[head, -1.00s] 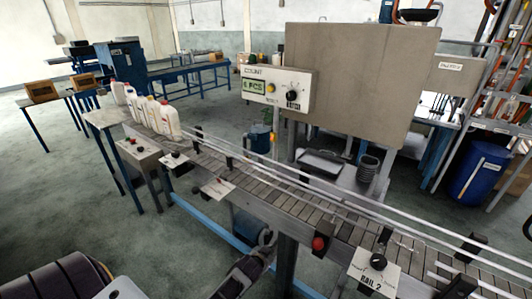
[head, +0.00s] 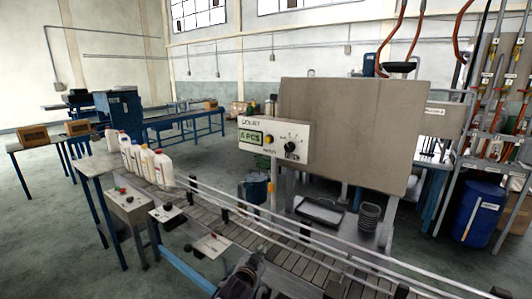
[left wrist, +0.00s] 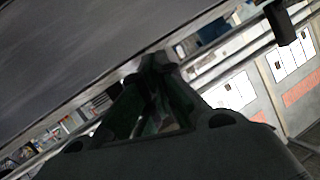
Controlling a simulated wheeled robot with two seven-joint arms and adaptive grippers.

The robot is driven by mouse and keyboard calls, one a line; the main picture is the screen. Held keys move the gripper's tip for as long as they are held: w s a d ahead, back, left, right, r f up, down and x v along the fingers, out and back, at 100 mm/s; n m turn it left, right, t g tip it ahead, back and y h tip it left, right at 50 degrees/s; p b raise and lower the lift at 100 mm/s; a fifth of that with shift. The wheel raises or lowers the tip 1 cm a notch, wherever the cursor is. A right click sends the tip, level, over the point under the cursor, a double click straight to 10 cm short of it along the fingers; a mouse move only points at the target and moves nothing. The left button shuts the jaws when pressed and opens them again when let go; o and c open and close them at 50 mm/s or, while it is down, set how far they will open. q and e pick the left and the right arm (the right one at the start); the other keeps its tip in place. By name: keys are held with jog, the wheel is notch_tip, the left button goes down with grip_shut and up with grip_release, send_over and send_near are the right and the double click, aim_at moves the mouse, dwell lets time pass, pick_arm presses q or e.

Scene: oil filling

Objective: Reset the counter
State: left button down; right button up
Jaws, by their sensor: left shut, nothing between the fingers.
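My left gripper (head: 246,272) is low in the head view, in front of the conveyor and well below the counter. Its shut, empty fingers (left wrist: 155,62) show in the left wrist view. My right gripper is out of view.
The conveyor (head: 232,222) with metal rails lies between me and the counter. Several white bottles (head: 150,163) stand on its left end. Small control boxes with knobs (head: 168,212) line its near side. A blue barrel (head: 477,212) stands at right.

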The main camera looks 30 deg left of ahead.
pick_arm(q)
jog(key=w+a+r+t, duration=0.3)
jog(key=r, duration=0.6)
jog(key=m+t, duration=0.2)
jog(key=t, duration=0.5)
send_near(268, 140)
notch_tip(268, 140, down, 4)
jog(key=s+a, duration=0.2)
notch_tip(268, 140, up, 9)
jog(key=s+m+t+h, duration=0.3)
jog(key=m, duration=0.1)
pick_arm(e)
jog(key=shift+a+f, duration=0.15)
pick_arm(q)
jog(key=shift+w+d, duration=0.15)
jog(key=shift+w, duration=0.05)
jog(key=w+b, duration=0.2)
jog(key=w, duration=0.6)
jog(key=shift+w+d, duration=0.25)
jog(key=shift+d, duration=0.1)
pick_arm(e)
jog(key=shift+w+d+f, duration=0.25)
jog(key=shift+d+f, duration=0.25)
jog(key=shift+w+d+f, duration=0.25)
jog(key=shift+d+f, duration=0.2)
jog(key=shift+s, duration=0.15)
